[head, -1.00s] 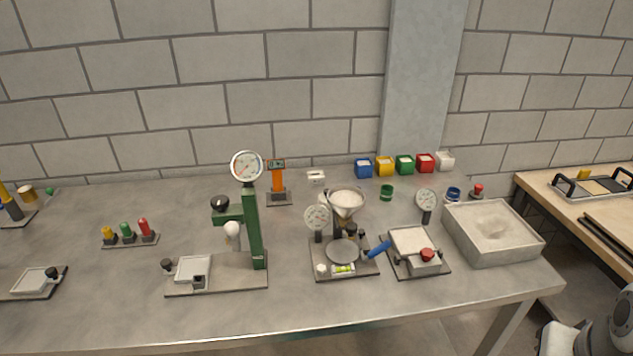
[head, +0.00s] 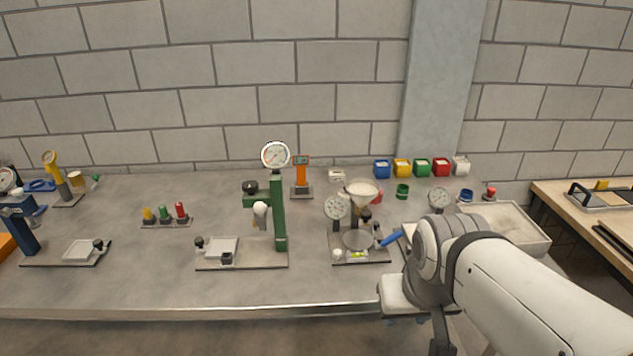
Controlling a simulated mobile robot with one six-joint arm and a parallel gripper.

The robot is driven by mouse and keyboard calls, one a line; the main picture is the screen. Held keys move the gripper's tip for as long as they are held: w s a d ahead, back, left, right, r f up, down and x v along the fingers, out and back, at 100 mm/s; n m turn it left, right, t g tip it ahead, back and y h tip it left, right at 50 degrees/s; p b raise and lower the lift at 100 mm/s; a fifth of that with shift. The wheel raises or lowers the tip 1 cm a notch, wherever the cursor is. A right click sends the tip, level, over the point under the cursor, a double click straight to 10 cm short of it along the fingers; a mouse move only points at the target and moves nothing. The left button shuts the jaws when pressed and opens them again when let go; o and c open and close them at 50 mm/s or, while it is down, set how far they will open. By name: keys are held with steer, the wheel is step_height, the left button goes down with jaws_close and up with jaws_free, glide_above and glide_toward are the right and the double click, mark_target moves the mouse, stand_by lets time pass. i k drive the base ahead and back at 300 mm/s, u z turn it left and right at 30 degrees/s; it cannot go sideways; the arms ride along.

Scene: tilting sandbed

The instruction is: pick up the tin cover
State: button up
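I cannot tell which thing is the tin cover. Candidates are the row of small square tins at the back right: blue (head: 382,169), yellow (head: 402,169), green (head: 421,168), red (head: 441,167) and white (head: 461,166). A small green round piece (head: 402,191) and a blue round piece (head: 466,196) lie in front of them. My white and grey arm reaches in from the lower right, over the bench's front edge. Its fingertips cannot be made out, and nothing held shows. The arm hides most of the plate device with the red knob.
A green press with a dial (head: 280,215) stands mid-bench. A funnel device (head: 362,193) stands right of it, near my arm. A pale sand tray (head: 530,237) is partly behind my arm. The bench front left of centre (head: 200,290) is clear.

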mark_target(342, 193)
steer(key=i, duration=1)
steer(key=u, duration=0.05)
